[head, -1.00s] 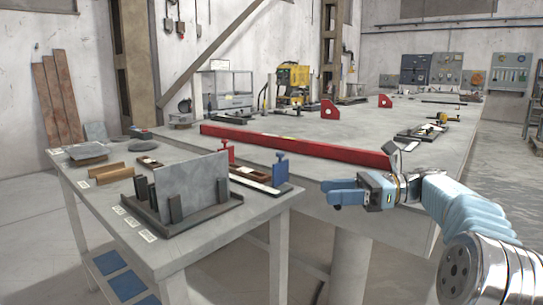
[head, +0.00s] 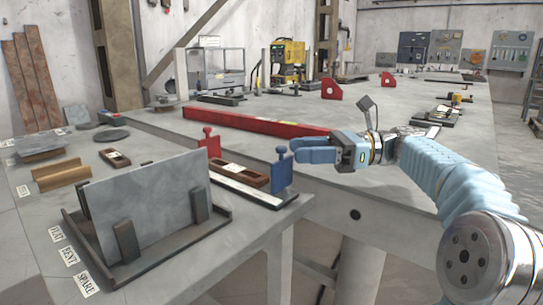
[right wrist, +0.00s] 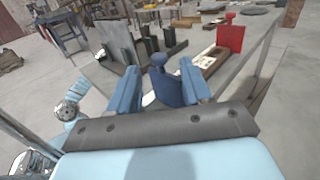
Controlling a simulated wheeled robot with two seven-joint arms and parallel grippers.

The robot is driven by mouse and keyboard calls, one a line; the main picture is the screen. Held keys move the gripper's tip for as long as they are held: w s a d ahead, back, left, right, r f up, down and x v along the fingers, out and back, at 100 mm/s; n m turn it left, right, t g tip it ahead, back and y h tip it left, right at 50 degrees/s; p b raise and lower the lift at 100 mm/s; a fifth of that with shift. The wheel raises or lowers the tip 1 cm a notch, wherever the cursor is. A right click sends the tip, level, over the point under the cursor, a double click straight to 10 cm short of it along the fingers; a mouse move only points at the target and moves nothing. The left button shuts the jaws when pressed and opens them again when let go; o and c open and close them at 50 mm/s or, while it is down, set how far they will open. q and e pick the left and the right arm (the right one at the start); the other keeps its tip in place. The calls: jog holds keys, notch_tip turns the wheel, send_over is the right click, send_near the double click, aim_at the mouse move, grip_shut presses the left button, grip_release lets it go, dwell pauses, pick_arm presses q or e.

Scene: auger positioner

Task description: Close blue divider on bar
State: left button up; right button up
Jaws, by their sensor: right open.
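The blue divider (head: 281,174), an upright plate with a round knob on top, stands at the near right end of a flat bar (head: 240,188) with a pale top, on the side table. A red divider (head: 209,150) stands at the bar's far left end. My right gripper (head: 298,150) is open, just right of the blue divider at about knob height. In the right wrist view the blue divider (right wrist: 168,88) shows between the two blue fingers (right wrist: 160,78); whether they touch it I cannot tell. My left gripper is not in view.
A brown block (head: 240,175) lies beside the bar. A grey plate (head: 150,205) stands upright in a dark rack to the left. A long red beam (head: 255,122) lies on the large table behind.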

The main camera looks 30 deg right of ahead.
aim_at(282, 168)
jog(key=b+x, duration=0.1)
jog(key=x, duration=0.5)
jog(key=shift+w+a, duration=0.1)
jog(key=shift+a, duration=0.25)
jog(key=shift+c, duration=0.5)
grip_shut()
